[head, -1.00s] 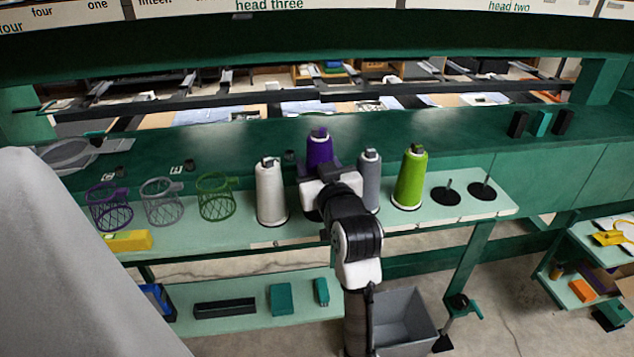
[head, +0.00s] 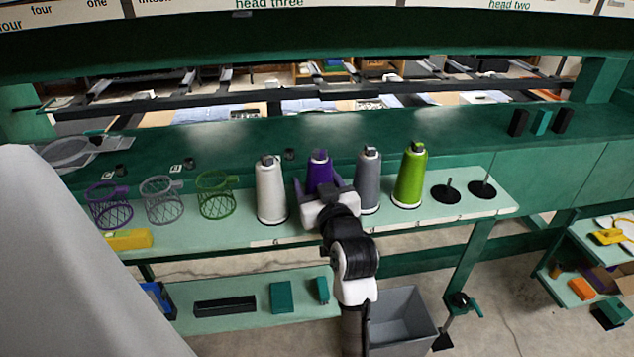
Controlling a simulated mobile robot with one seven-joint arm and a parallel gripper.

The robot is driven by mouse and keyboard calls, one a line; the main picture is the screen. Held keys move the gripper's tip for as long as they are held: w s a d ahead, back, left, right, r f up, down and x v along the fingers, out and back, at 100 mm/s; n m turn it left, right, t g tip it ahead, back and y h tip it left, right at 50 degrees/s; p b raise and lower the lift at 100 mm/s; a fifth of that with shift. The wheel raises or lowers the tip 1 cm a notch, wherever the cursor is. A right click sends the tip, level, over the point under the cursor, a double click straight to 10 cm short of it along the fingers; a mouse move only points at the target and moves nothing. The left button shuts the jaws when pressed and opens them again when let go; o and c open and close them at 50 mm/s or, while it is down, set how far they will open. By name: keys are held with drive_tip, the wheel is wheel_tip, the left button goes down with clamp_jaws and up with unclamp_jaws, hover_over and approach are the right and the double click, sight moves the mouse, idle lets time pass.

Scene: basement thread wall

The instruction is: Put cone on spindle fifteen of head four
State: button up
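A purple cone of thread (head: 319,172) stands upright in the row on the pale green shelf, between a white cone (head: 270,190) and a grey cone (head: 368,180). A bright green cone (head: 410,177) stands to the right. My gripper (head: 320,186) is in front of the purple cone, its dark fingers spread on either side of it; they look open. It hides the cone's lower part and base. Signs on the top beam read head three (head: 269,4) and head two (head: 509,7). No head four sign is readable here.
Two empty spindles on black discs (head: 446,194) (head: 482,190) are at the shelf's right. Purple, grey and green wire baskets (head: 109,207) (head: 163,202) (head: 216,196) and a yellow block (head: 128,239) are at the left. A grey bin (head: 402,316) stands below.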

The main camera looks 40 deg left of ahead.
drive_tip(key=shift+o, duration=0.2)
drive_tip(key=shift+r, duration=0.1)
drive_tip(key=shift+d, duration=0.1)
drive_tip(key=p+v, duration=0.7)
drive_tip(key=v, duration=0.4)
drive_tip(key=shift+s+d, duration=0.25)
drive_tip(key=shift+d, duration=0.05)
